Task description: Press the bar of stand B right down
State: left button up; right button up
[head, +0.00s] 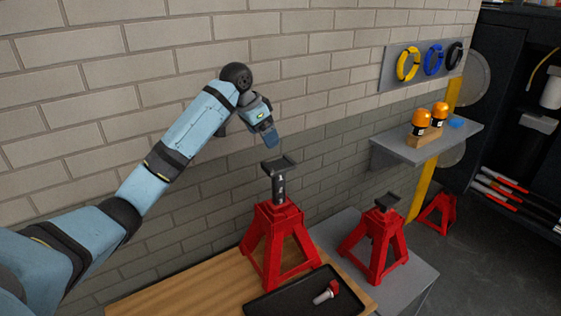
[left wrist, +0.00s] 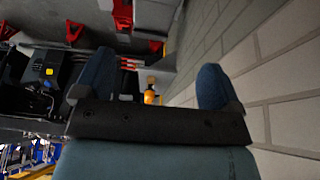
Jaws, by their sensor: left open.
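A red jack stand (head: 274,242) stands on the wooden bench top, its dark bar (head: 279,187) raised high with a flat saddle on top. A second red stand (head: 375,245) on the grey surface to its right has a lower bar (head: 385,203). I cannot read any letter that tells which is stand B. My left gripper (head: 269,139) is just above the raised bar's saddle in the picture, apart from it. Its two blue fingers are spread and empty in the left wrist view (left wrist: 153,80). My right gripper is not in view.
A black tray (head: 270,304) with a red-and-silver part (head: 326,293) lies in front of the first stand. A third red stand (head: 437,213) is farther right. A grey wall shelf (head: 400,153) holds two orange lamps (head: 430,117). The brick wall (head: 110,80) runs close behind my arm.

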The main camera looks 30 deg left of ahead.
aim_at(278, 165)
pick_arm(q)
jog(key=f, duration=0.1)
jog(key=d+f, duration=0.1)
jog(key=f+p, duration=0.1)
jog(key=shift+s+d+f, duration=0.1)
jog(key=shift+d+f, duration=0.05)
jog(key=shift+d, duration=0.25)
jog(key=x, duration=0.2)
jog(key=p+x, duration=0.1)
jog(key=x, duration=0.4)
jog(key=shift+w+a, duration=0.25)
jog(key=shift+a, duration=0.05)
jog(key=shift+w+d+f+p, duration=0.2)
jog(key=shift+f+p, duration=0.1)
jog(key=shift+f, duration=0.3)
jog(key=shift+w+f, duration=0.1)
jog(key=shift+f, duration=0.25)
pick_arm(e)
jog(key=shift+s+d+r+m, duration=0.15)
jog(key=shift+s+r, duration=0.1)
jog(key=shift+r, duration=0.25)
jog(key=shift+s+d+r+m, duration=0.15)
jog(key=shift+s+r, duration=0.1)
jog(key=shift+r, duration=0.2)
